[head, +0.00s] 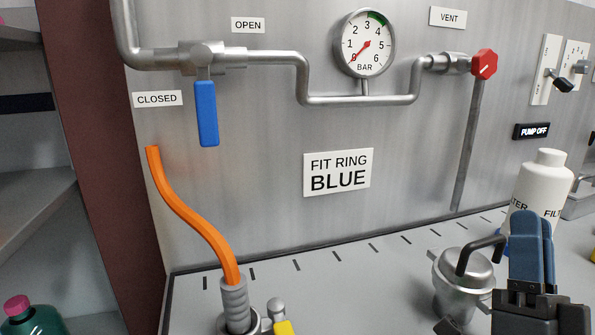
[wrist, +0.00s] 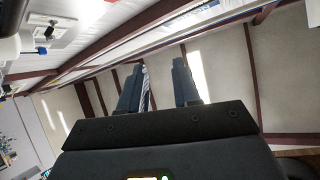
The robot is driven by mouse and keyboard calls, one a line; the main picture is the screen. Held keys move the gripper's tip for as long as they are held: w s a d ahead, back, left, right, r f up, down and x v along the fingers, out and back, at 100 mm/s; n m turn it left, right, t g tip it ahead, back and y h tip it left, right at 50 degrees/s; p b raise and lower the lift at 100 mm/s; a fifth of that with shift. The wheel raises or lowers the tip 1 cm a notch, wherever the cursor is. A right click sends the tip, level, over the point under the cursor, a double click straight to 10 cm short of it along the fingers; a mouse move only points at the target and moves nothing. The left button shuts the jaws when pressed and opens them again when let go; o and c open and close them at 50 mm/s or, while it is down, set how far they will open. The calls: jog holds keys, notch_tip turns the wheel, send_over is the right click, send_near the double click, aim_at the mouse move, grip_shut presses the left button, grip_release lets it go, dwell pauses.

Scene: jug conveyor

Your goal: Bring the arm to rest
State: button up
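My gripper (head: 532,245) stands at the lower right of the head view, its blue fingers pointing up in front of the panel. In the wrist view my gripper (wrist: 158,82) has its two blue fingers apart, with a gap between them. Nothing is clearly held; a thin striped strip shows beside the left finger, and I cannot tell what it is. The rest of my arm is mostly out of view.
A white filter bottle (head: 540,185) stands behind my gripper, partly hidden. A metal pot with a bent handle (head: 468,270) is just left of it. An orange hose (head: 190,215) rises at the left. A blue-handled valve (head: 206,115) hangs from the pipe. A gauge (head: 365,42) reads low.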

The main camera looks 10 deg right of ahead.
jog(key=s+a+f+n+g+y+b, duration=0.1)
jog(key=s+a+f+n+g+y, duration=0.1)
jog(key=s+f+n+y, duration=0.55)
jog(key=s+a+f+n+g+y+b, duration=0.1)
jog(key=s+a+f+n+g+y, duration=0.25)
jog(key=f, duration=0.65)
jog(key=s+a+f+n+g, duration=0.1)
jog(key=s+f+g, duration=0.2)
jog(key=s, duration=0.5)
jog(key=s+a+f+n+g+b, duration=0.1)
jog(key=s+a+f+n+g, duration=0.1)
jog(key=s+f, duration=0.3)
jog(key=s+g, duration=0.1)
jog(key=s, duration=0.3)
jog(key=shift+s+a+y+b, duration=0.15)
jog(key=shift+s+y+b, duration=0.1)
jog(key=shift+y+b, duration=0.05)
